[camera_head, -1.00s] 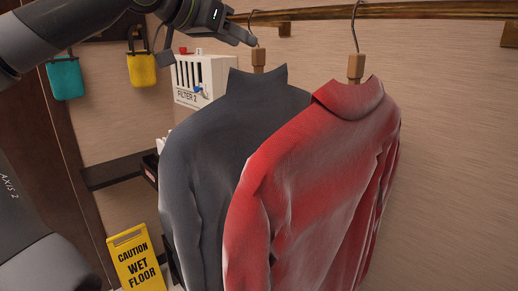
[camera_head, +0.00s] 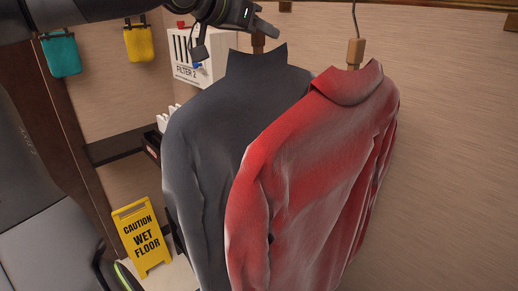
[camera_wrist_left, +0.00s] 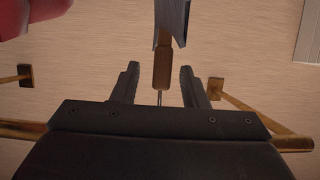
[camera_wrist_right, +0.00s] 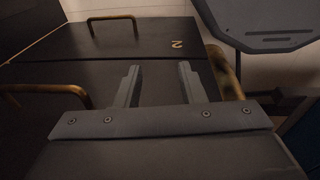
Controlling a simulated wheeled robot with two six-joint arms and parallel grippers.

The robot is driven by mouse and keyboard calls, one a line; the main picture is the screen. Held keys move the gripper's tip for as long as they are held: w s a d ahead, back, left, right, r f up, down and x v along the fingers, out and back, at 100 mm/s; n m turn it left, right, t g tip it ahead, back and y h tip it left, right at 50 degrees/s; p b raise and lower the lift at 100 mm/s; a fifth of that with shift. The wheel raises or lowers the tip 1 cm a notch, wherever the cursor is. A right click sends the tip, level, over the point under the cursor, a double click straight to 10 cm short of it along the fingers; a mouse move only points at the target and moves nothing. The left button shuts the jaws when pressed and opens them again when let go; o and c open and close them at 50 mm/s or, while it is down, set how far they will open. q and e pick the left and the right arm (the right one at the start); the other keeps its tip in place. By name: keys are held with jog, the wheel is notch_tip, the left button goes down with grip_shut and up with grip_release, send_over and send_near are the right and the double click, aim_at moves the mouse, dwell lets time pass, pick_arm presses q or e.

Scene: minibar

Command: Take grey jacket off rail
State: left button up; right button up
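The grey jacket (camera_head: 225,125) hangs at the centre of the head view, partly behind the red jacket (camera_head: 310,160). Its wooden hanger neck (camera_head: 258,44) shows above the collar. My left gripper (camera_head: 265,30) is at this neck and hides the hook above it. In the left wrist view my left gripper (camera_wrist_left: 158,82) is open, with the hanger neck (camera_wrist_left: 162,70) and its thin hook between or just beyond the fingers. They look apart from it. My right gripper (camera_wrist_right: 158,84) is open and empty in the right wrist view.
The red jacket's hanger (camera_head: 355,52) is close on the right. The rail (camera_head: 430,4) runs along the top. A FILTER 2 box (camera_head: 200,60) and a yellow wet-floor sign (camera_head: 143,236) stand left. Dark fronts with brass handles (camera_wrist_right: 112,20) face my right gripper.

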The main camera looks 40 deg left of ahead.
pick_arm(q)
grip_shut()
dwell(0.8)
jog(key=shift+r, duration=0.1)
dwell(0.5)
